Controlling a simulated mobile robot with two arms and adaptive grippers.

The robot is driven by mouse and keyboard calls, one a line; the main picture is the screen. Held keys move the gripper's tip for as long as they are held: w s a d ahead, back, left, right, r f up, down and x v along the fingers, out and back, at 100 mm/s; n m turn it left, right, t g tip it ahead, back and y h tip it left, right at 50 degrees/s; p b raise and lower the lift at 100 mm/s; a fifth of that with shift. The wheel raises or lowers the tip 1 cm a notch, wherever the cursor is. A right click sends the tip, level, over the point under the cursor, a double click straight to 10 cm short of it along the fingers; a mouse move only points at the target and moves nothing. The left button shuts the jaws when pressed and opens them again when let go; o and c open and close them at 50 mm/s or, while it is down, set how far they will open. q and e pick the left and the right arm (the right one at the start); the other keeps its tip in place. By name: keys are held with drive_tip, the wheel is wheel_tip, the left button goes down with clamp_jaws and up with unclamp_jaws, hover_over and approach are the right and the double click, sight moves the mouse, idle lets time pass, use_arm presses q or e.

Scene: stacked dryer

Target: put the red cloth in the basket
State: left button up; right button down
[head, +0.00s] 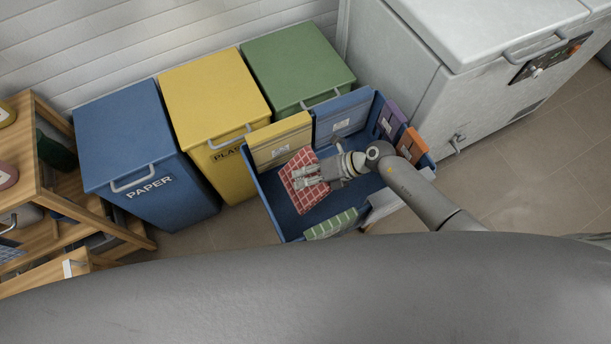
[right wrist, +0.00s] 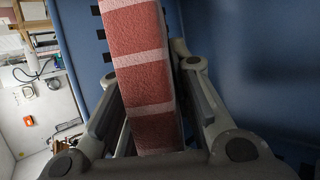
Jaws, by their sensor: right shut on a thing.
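The red cloth (head: 298,163), a folded piece with a pale grid, is over the left part of the blue basket (head: 268,210) in the head view. My right gripper (head: 311,178) reaches in from the right and is shut on the cloth. In the right wrist view the red cloth (right wrist: 140,60) stands between the two fingers of the right gripper (right wrist: 152,85), with blue surfaces behind it. I cannot tell whether the cloth touches the basket floor. My left gripper is not in view.
Yellow (head: 278,142), blue (head: 343,117), purple (head: 391,120), orange (head: 411,146) and green (head: 331,224) pieces line the basket's edges. Blue (head: 140,130), yellow (head: 212,95) and green (head: 296,65) bins stand behind. A wooden shelf (head: 35,150) is left, a grey-white machine (head: 450,70) right.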

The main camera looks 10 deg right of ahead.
drive_tip(key=c, duration=1.2)
unclamp_jaws()
